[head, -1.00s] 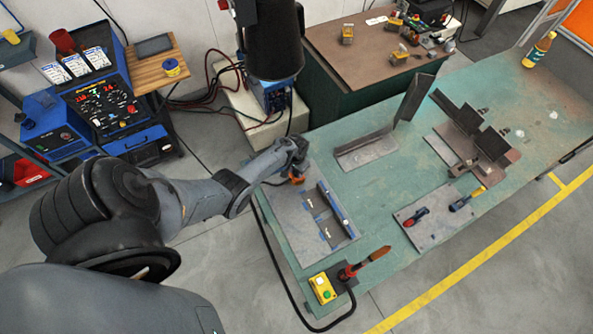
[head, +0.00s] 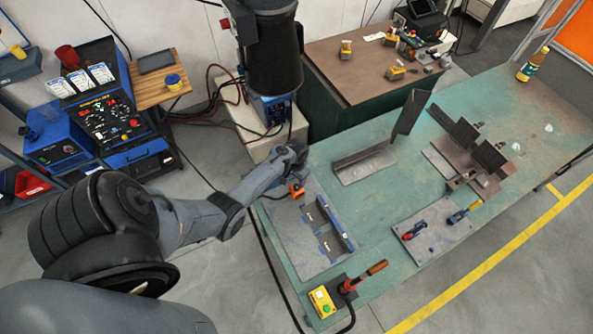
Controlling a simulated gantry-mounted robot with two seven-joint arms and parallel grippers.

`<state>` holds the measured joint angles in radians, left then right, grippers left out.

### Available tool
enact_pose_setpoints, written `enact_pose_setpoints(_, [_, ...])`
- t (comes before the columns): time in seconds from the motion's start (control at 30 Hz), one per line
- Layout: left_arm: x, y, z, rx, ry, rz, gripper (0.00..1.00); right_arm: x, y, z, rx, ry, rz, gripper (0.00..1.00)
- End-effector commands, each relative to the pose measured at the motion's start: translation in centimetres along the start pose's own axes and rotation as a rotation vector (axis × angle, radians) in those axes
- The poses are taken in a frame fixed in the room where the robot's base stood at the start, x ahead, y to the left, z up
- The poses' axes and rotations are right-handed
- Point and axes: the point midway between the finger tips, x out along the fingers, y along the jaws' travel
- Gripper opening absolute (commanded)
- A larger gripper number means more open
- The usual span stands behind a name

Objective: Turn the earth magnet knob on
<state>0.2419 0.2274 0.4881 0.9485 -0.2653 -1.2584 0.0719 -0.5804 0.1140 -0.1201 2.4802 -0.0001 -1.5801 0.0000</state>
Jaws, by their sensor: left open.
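A small orange part (head: 296,190), which looks like the earth magnet with its knob, sits at the upper left of the grey steel plate (head: 290,232) on the green table. It is too small to tell which way the knob is turned. My left gripper (head: 294,168) is just above and behind the orange part in the picture, very close to it. Its fingers are open, small and partly hidden by the wrist; I cannot tell whether they touch the part. My right gripper is not in view.
Blue-edged metal pieces (head: 328,228) lie on the plate. An angled steel piece (head: 364,164) stands behind to the right. The green table between is clear.

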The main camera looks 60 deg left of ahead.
Motion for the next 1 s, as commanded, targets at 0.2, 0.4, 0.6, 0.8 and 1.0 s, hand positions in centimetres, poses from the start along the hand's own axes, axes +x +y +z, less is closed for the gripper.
enact_pose_setpoints(0.2, [-3.2, 0.1, 0.0, 0.0, 0.002, 0.001, 0.56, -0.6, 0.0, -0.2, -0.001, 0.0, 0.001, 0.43])
enact_pose_setpoints(0.4, [-4.7, 0.0, 0.0, 0.001, 0.001, 0.001, 0.56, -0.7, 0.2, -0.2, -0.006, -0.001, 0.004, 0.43])
enact_pose_setpoints(0.6, [-4.9, 0.0, 0.0, 0.001, -0.001, 0.001, 0.56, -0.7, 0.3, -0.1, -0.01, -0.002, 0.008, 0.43])
enact_pose_setpoints(0.8, [-4.9, 0.0, 0.0, 0.001, 0.0, 0.001, 0.56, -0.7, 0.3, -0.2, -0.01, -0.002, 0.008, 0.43])
enact_pose_setpoints(1.0, [-4.5, -0.2, 0.7, 0.001, -0.012, -0.004, 0.56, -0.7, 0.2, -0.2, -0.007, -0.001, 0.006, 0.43])
